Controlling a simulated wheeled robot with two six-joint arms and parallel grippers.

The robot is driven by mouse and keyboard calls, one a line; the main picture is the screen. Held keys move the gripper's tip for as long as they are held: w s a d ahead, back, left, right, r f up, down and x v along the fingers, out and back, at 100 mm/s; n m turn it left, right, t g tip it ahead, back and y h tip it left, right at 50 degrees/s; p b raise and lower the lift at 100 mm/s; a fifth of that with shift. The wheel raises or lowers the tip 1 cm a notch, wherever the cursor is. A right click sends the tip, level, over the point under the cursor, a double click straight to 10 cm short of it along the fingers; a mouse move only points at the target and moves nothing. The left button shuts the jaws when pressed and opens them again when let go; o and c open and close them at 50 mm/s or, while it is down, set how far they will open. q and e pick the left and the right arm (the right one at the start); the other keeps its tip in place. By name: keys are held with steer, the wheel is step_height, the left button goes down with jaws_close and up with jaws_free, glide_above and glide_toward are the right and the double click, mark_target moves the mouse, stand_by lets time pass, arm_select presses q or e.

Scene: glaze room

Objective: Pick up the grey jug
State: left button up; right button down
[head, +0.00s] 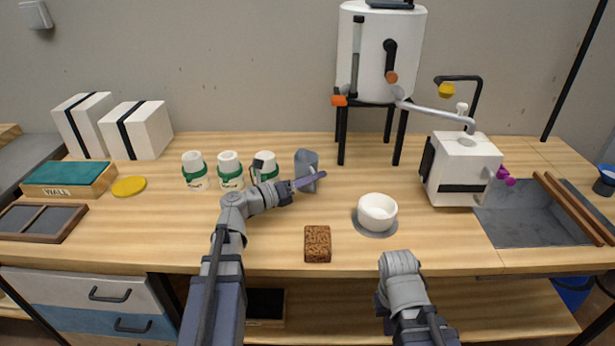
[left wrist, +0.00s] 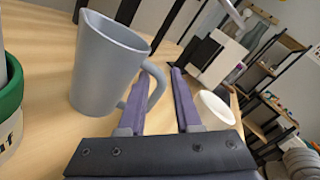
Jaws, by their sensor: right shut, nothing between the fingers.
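The grey jug (head: 304,165) stands upright on the wooden table, right of the white jars. In the left wrist view the jug (left wrist: 105,68) is close on the left, its handle toward my fingers. My left gripper (head: 318,179) is at the jug's front right side. In the left wrist view my left gripper (left wrist: 163,78) is open, with its purple fingers apart. The handle overlaps the left finger in the picture; I cannot tell whether they touch. No grip on the jug shows. My right arm shows at the bottom of the head view, but its gripper is hidden.
Several white jars with green bands (head: 230,172) stand left of the jug, close by my left wrist. A white tank (head: 372,60) stands behind on black legs.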

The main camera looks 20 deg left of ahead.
arm_select(q)
steer(key=shift+w+d, duration=0.15)
steer(key=shift+w, duration=0.1)
jaws_close()
stand_by(1.3)
